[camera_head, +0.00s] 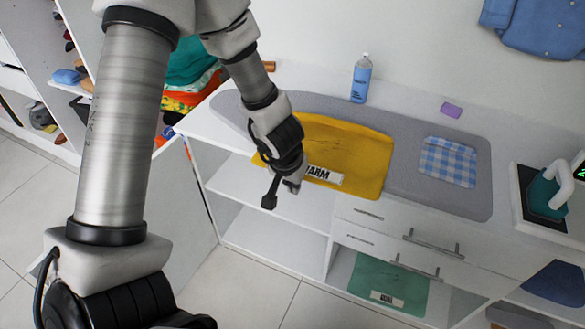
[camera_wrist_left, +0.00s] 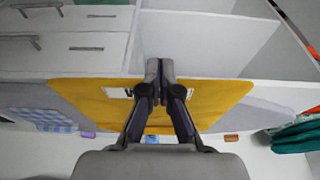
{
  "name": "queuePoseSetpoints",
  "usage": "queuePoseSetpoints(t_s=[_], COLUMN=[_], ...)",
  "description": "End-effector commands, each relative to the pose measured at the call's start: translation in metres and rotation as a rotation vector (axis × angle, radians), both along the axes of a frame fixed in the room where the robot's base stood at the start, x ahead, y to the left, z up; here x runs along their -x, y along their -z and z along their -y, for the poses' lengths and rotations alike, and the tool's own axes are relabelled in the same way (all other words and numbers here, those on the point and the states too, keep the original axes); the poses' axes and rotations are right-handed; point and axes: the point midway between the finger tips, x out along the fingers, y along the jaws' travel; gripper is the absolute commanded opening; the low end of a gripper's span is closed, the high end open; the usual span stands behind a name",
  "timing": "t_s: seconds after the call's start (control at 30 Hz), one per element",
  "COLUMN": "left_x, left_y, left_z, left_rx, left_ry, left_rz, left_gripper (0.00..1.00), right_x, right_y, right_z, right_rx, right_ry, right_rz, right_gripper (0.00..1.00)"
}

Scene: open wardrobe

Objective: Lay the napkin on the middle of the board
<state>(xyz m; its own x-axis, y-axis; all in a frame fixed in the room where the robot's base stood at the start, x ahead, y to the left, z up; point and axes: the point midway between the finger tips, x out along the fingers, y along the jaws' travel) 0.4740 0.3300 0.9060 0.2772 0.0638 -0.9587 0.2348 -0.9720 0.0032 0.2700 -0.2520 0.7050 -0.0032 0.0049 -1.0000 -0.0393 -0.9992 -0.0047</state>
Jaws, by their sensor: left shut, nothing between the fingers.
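The blue-and-white checked napkin (camera_head: 447,161) lies flat on the right part of the grey board (camera_head: 410,117) on the white counter. It also shows at the left of the left wrist view (camera_wrist_left: 42,119). A flat yellow cloth or mat (camera_head: 350,145) with a partly hidden black-lettered label covers the board's middle and reaches its front edge. My left gripper (camera_head: 280,192) is shut and empty at the yellow piece's front left edge, apart from the napkin. Its fingertips (camera_wrist_left: 159,70) meet in the left wrist view. My right gripper is not in view.
A blue bottle (camera_head: 361,78) and a purple block (camera_head: 451,110) stand behind the board. An iron (camera_head: 548,190) sits on a stand at the right. Drawers with handles (camera_head: 430,243) and a green labelled piece (camera_head: 388,284) are below. Open shelves are at left.

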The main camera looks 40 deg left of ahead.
Motion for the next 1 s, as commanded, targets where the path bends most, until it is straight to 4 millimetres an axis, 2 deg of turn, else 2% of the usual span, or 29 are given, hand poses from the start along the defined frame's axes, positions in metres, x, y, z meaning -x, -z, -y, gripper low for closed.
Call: queuePoseSetpoints(t_s=[0.03,0.2,0.3,0.47,0.83,0.93,1.0], left_x=[-0.003,-0.013,-0.031,-0.049,-0.052,-0.056,-0.061], left_y=[0.019,0.054,0.041,0.043,0.046,0.042,0.038], left_z=[-0.001,-0.003,-0.008,-0.012,-0.013,-0.014,-0.015], left_rx=[-0.001,-0.002,-0.002,-0.002,-0.001,-0.002,-0.003], left_ry=[0.002,0.001,-0.001,-0.001,0.002,0.001,0.002], left_rz=[-0.001,-0.002,0.0,0.0,-0.001,-0.001,-0.002], left_gripper=[0.0,0.0,0.0,0.0,0.0,0.0,0.0], right_x=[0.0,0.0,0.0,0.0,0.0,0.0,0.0], right_y=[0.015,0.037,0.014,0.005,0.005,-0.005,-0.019], right_z=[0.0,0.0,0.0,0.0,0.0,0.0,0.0], right_rx=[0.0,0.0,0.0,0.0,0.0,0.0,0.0], right_ry=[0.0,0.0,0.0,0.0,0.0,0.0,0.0], right_rz=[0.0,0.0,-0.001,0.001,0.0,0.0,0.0], right_gripper=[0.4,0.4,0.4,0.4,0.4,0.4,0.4])
